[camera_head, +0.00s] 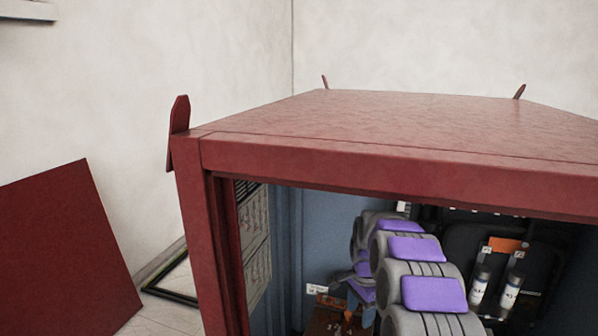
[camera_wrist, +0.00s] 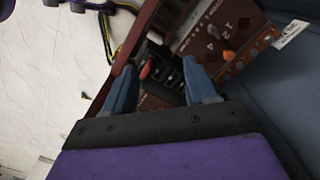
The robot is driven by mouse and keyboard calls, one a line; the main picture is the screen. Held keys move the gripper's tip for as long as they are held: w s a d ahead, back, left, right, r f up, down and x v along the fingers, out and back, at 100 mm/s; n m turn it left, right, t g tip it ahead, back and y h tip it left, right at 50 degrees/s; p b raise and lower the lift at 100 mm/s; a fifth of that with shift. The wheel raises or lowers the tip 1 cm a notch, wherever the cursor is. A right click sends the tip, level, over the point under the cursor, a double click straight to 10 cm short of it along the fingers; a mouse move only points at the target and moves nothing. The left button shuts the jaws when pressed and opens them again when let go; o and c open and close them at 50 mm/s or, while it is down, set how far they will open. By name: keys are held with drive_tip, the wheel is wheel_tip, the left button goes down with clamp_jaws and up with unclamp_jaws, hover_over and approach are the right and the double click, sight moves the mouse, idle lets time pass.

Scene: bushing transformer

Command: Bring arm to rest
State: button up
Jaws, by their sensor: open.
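My gripper (camera_wrist: 163,88) shows in the wrist view with its two blue-grey fingers apart and nothing between them. Beyond the fingertips is a brown panel (camera_wrist: 222,32) with white numbers, an orange knob and a red knob (camera_wrist: 147,69). In the head view, purple and grey rounded arm links, which appear to be mine, reach into a red cabinet (camera_head: 400,126). The gripper itself cannot be made out clearly in the head view. Part of the brown panel shows low inside the cabinet, partly hidden by the arm.
The cabinet's red front post (camera_head: 212,255) and top edge frame the opening close around the arm. Black equipment (camera_head: 470,250) with two light cylinders (camera_head: 511,289) is inside at the right. A red panel (camera_head: 60,255) leans outside at the left. Pale floor (camera_wrist: 40,90) lies outside.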

drive_tip(key=s+a+r+n+b, duration=0.1)
drive_tip(key=s+r+n, duration=0.3)
drive_tip(key=s, duration=0.7)
drive_tip(key=s+a+r+n, duration=0.25)
drive_tip(key=s+r, duration=0.25)
drive_tip(key=s, duration=0.7)
drive_tip(key=s+f+n, duration=0.1)
drive_tip(key=s+n, duration=0.2)
drive_tip(key=s, duration=0.8)
drive_tip(key=s+d+f+n+g+b, duration=0.1)
drive_tip(key=s+f+n, duration=0.1)
drive_tip(key=s, duration=0.9)
drive_tip(key=shift+s+n, duration=0.2)
drive_tip(key=shift+n, duration=0.45)
drive_tip(key=shift+d, duration=0.1)
